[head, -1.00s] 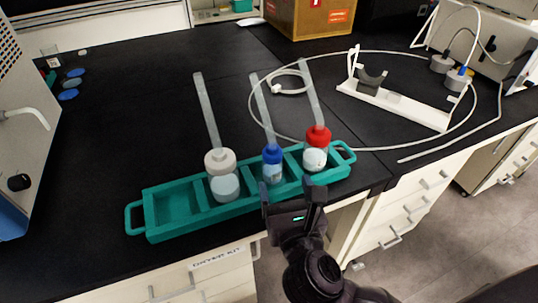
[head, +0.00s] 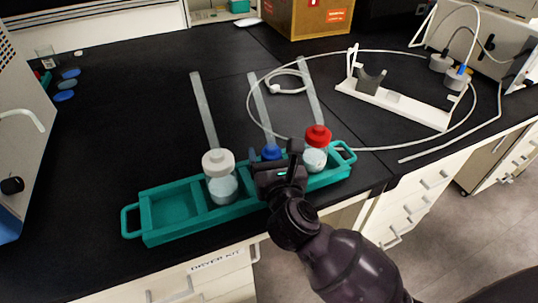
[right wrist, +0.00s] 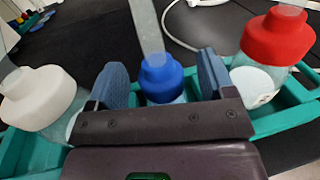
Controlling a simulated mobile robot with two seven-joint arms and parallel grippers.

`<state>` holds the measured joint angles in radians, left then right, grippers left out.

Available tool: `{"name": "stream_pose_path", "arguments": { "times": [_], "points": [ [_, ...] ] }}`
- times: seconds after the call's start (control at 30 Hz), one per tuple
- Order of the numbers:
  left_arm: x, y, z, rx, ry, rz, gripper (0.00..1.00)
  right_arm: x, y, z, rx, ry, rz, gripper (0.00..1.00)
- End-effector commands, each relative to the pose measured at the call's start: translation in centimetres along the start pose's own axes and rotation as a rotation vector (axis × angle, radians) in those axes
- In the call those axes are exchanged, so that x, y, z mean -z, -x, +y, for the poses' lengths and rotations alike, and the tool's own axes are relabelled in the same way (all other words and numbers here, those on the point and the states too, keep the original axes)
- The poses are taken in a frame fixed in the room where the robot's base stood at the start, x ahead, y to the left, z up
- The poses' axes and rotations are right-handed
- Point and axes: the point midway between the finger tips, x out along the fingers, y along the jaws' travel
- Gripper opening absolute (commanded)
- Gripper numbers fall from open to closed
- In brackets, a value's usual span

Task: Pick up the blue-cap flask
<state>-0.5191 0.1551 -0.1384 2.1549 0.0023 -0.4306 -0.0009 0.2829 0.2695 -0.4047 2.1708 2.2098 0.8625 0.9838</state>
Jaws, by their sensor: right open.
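The blue-cap flask (right wrist: 161,78) stands upright in the teal rack (head: 170,208), between a white-cap flask (head: 220,178) on the left and a red-cap flask (head: 315,150) on the right. In the head view only its blue cap (head: 271,152) shows; my right gripper hides its body. My right gripper (head: 273,160) is at the flask. In the right wrist view its two blue-padded fingers (right wrist: 160,82) are open, one on each side of the blue cap, with visible gaps. The flask's lower part is hidden behind the gripper body. My left gripper is not in view.
The white-cap (right wrist: 40,95) and red-cap (right wrist: 275,50) flasks stand close outside the fingers. Grey strips lie behind the flasks. A white tube loop and a white stand (head: 395,100) are at the right. The bench's left middle is clear.

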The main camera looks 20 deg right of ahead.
Motion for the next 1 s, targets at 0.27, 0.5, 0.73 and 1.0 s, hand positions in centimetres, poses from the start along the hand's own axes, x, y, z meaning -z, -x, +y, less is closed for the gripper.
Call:
{"name": "stream_pose_path", "arguments": {
  "times": [0.27, 0.5, 0.73, 1.0],
  "points": [
    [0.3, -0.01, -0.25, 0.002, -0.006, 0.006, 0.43, -0.07, -0.81, -0.02, 0.0, 0.0, -0.001, 0.76],
    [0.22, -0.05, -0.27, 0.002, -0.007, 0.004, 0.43, -0.08, -0.79, -0.01, 0.0, 0.0, -0.001, 0.53],
    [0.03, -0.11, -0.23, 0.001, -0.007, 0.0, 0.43, -0.07, -0.78, -0.01, 0.0, 0.0, -0.001, 0.18],
    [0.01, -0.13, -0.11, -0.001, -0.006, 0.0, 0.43, -0.11, -0.78, 0.0, 0.0, -0.001, -0.002, 0.03]
  ]
}}
